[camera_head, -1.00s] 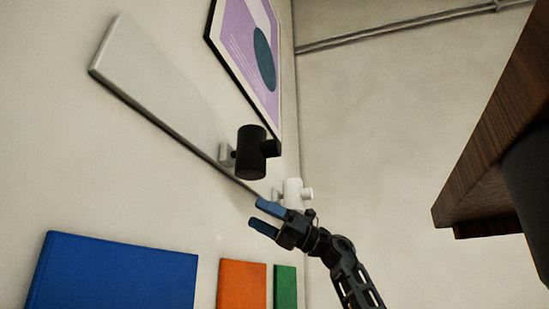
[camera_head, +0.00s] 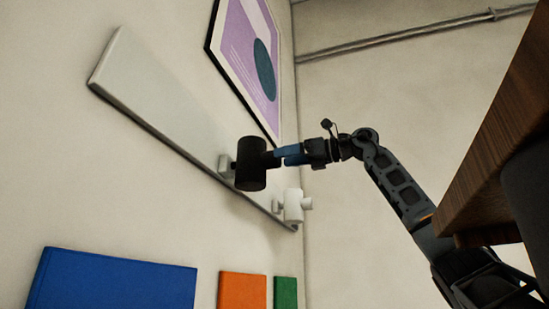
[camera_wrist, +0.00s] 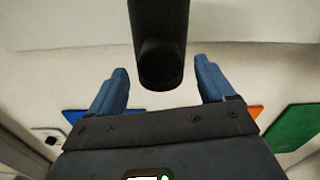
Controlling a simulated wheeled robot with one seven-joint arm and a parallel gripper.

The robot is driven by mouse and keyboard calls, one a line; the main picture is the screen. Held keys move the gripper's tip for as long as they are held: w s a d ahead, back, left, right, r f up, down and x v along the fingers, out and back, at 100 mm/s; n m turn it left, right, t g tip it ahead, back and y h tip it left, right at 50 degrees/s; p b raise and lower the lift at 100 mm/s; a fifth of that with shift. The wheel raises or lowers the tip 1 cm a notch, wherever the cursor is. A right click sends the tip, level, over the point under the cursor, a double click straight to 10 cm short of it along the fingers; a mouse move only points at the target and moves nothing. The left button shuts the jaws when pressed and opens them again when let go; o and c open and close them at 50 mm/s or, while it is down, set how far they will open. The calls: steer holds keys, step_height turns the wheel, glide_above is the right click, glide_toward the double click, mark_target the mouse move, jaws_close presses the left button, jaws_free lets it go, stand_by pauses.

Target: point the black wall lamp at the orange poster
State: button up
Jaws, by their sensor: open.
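The black wall lamp (camera_head: 251,164) is a dark cylinder on a bracket on the pale wall panel, with a side knob toward my gripper. In the wrist view the lamp's dark part (camera_wrist: 160,60) comes down between my two blue fingers, with a gap on each side. My gripper (camera_head: 281,156) is open at the right side of the lamp; it also shows in the wrist view (camera_wrist: 160,92). The orange poster (camera_head: 242,291) is on the wall below the lamp; a small orange part shows in the wrist view (camera_wrist: 255,111).
A white lamp (camera_head: 293,205) is on the same panel (camera_head: 165,105), just below and right of the black one. A blue poster (camera_head: 110,282) and a green poster (camera_head: 286,292) flank the orange one. A wooden table edge (camera_head: 495,150) juts in at right.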

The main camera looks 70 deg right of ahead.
mark_target(274, 167)
steer(key=shift+w+a+p, duration=0.1)
steer(key=shift+w+p, duration=0.35)
steer(key=shift+w, duration=1.7)
steer(key=c, duration=1.5)
steer(key=shift+a, duration=0.15)
